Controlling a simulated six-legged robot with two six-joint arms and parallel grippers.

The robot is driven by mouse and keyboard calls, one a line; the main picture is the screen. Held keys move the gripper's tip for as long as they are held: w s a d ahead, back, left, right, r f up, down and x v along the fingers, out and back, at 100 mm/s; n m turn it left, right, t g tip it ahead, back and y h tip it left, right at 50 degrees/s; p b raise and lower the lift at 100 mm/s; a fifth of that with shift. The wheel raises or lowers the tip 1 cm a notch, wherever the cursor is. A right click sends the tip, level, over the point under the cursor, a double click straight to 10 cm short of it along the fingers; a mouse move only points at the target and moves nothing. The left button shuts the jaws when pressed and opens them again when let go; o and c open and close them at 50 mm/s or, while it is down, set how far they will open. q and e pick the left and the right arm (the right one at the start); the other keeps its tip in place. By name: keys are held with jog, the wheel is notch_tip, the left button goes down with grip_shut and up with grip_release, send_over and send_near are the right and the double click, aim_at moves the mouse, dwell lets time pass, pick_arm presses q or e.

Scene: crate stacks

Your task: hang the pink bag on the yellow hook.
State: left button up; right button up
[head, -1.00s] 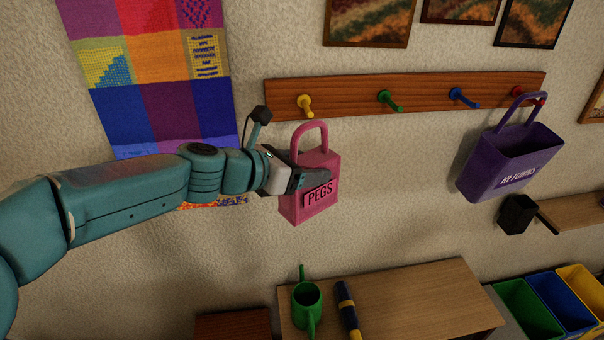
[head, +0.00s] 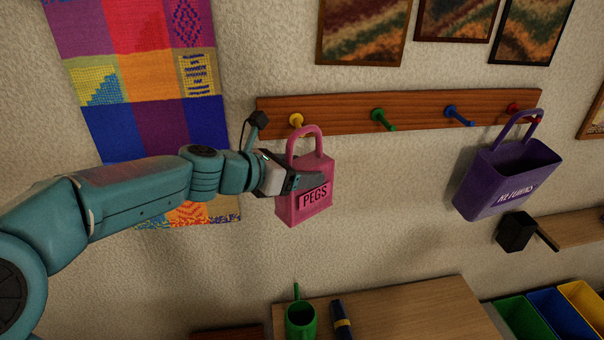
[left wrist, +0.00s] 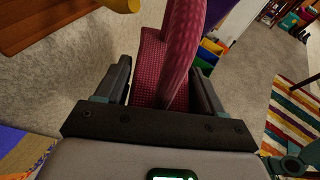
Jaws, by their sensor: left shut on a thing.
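The pink bag (head: 305,206), labelled PEGS, hangs upright in front of the wall with its handle loop up. My left gripper (head: 312,182) is shut on its upper body, just below the handle. In the left wrist view the pink bag (left wrist: 150,68) sits between the two fingers. The yellow hook (head: 296,119) is at the left end of the wooden rail. The handle's top is just below the hook and overlaps its lower end in the head view. I cannot tell their gap in depth. The yellow hook (left wrist: 122,4) also shows in the left wrist view. My right gripper is out of view.
The wooden rail (head: 345,119) also bears a green hook (head: 382,118), a blue hook (head: 460,116) and a red hook with a purple bag (head: 490,185) on it. The wall below the pink bag is clear.

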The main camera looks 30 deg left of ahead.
pick_arm(q)
jog(key=shift+w+a+f, duration=0.2)
jog(key=shift+w+a, duration=0.45)
jog(key=shift+w, duration=0.3)
jog(key=shift+w+a+p, duration=0.3)
jog(key=shift+w+a, duration=0.25)
jog(key=shift+w, duration=0.2)
jog(key=shift+w+a+f, duration=0.1)
jog(key=shift+w+a, duration=0.5)
jog(key=shift+w, duration=0.1)
jog(key=shift+w+a+f, duration=0.1)
jog(key=shift+w+f, duration=0.15)
jog(key=shift+f, duration=0.1)
jog(key=shift+w+a+f, duration=0.25)
jog(key=shift+f, duration=0.05)
